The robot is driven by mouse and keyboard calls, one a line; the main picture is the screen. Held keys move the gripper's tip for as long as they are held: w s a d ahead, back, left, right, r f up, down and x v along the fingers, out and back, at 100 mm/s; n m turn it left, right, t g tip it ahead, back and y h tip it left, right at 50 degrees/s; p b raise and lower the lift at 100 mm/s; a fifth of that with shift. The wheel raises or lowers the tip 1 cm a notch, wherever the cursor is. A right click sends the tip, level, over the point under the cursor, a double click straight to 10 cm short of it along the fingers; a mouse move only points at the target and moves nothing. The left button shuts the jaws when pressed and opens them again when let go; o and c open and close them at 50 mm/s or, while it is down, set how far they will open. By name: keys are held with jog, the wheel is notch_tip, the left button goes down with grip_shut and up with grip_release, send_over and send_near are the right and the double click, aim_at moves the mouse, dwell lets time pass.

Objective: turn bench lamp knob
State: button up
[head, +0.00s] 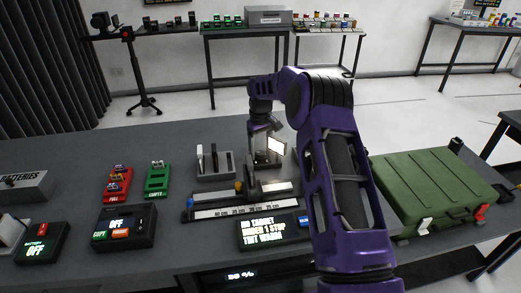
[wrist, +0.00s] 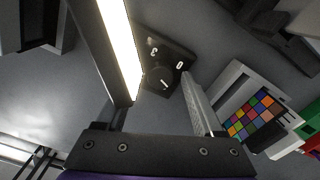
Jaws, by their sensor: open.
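The bench lamp knob (wrist: 160,77) is a small round dark knob with a light pointer line, on a dark plate with white marks including "0" and "3". It shows between the fingers of my gripper (wrist: 157,103) in the wrist view, with no clear contact. My gripper is open and empty. A bright white strip at the left, seemingly the lamp's lit panel (wrist: 119,40), lies alongside the left finger. In the head view, the lit panel (head: 276,145) glows beside my gripper (head: 266,155), and the knob cannot be made out there.
A grey rack (head: 215,170) with upright cards stands left of my gripper; a colour chart (wrist: 255,115) shows at right in the wrist view. A ruler rail (head: 240,210) and display box (head: 262,234) lie in front. A green case (head: 435,185) is at right.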

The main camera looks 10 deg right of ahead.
aim_at(260, 152)
notch_tip(260, 152, up, 18)
jog(key=shift+f, duration=0.25)
dwell(0.3)
jog(key=s+a+f+m+t+h+b, duration=0.15)
jog(key=a+m, duration=0.25)
jog(key=m, duration=0.5)
jog(key=s+a+m+h+b, duration=0.1)
jog(key=a+m+h, duration=0.2)
jog(key=m, duration=0.6)
jog(key=shift+y, duration=0.25)
jog(key=x, duration=1.7)
jog(key=shift+d+f, duration=0.1)
jog(key=shift+d, duration=0.05)
